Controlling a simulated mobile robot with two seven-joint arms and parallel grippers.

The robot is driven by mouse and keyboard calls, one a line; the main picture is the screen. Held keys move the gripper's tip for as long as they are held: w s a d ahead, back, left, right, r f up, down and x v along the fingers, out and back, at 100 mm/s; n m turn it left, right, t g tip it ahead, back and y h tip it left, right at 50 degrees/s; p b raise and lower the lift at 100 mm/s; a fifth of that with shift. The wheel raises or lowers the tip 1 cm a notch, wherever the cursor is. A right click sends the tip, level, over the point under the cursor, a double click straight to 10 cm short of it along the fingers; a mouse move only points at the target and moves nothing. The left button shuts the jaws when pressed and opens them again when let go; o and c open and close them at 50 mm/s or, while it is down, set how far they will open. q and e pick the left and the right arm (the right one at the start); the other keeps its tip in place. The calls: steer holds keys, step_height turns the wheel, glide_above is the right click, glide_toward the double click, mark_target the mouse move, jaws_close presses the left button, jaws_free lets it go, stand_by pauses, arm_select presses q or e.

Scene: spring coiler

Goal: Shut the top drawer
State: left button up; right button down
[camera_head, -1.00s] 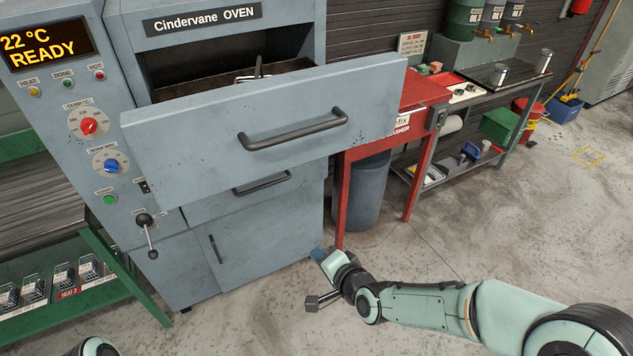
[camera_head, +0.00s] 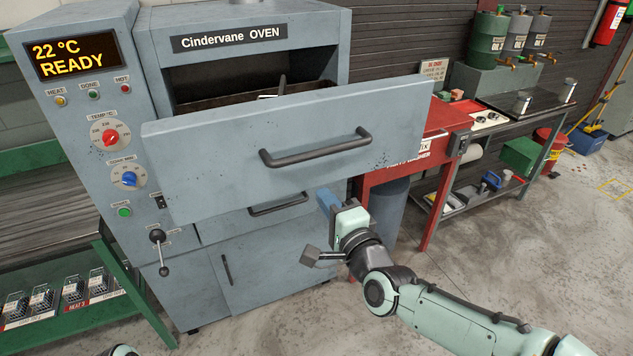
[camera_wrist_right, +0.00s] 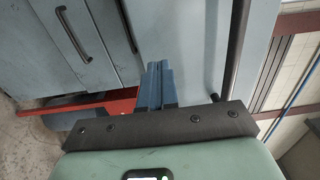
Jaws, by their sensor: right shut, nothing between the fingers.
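The top drawer (camera_head: 215,150) of the grey-blue Cindervane oven (camera_head: 265,22) is pulled well out, its front tilted in the picture, with a dark bar handle (camera_head: 316,150). Part of a dark tray (camera_head: 225,104) shows inside it. My left gripper is out of view.
A second drawer with a handle (camera_head: 278,204) and a cupboard door (camera_head: 262,268) below are shut. A red washer table (camera_head: 432,195) and a grey bin (camera_head: 388,212) stand right of the oven. A lever (camera_head: 160,250) sticks out at its left. Floor at lower right is clear.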

mark_target(310, 178)
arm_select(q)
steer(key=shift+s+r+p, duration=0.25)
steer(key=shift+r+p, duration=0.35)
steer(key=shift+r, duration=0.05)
arm_select(e)
steer(key=shift+x, duration=2.45)
